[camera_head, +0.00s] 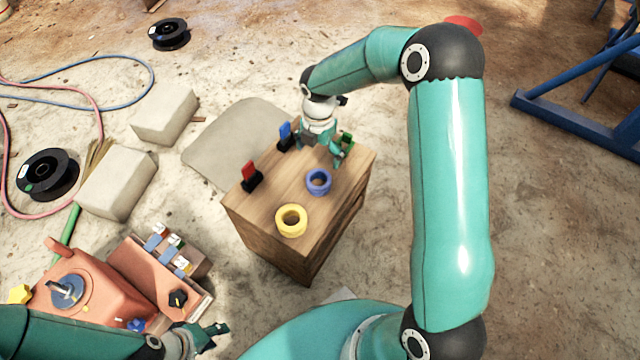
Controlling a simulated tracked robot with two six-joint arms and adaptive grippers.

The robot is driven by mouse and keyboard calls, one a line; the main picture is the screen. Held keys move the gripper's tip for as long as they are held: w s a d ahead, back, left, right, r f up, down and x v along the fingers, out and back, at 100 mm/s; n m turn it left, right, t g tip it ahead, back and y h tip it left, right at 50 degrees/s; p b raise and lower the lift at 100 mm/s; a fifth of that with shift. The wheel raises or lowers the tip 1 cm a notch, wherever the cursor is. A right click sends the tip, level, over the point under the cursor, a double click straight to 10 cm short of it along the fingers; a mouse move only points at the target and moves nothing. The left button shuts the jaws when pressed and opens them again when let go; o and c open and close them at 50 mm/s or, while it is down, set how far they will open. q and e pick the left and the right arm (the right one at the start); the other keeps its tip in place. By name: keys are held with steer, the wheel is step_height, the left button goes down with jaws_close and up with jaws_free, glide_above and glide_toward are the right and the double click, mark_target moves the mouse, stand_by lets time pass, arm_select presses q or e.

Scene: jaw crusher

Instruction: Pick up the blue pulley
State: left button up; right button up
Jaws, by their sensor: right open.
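The blue pulley (319,182) is a ring lying flat on top of the wooden box (262,215), right of its middle. My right gripper (325,160) hangs over the far part of the box top, just behind the blue pulley, fingers pointing down. It is open and holds nothing that I can see. My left gripper (215,338) is low at the bottom, beside the orange machine and well away from the box. Its fingers are small and partly hidden, so their opening is unclear.
A yellow pulley (291,221) lies at the near edge of the box top. An orange machine (95,290) stands at lower left.

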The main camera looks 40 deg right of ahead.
steer(key=b, duration=0.2)
glide_above(318, 185)
steer(key=f, duration=0.8)
steer(key=shift+s, duration=0.3)
step_height(318, 185, down, 5)
steer(key=shift+w+f+b, duration=0.1)
steer(key=shift+w+b, duration=0.05)
steer(key=shift+b, duration=1.05)
steer(key=c, duration=1.6)
steer(key=shift+r, duration=0.2)
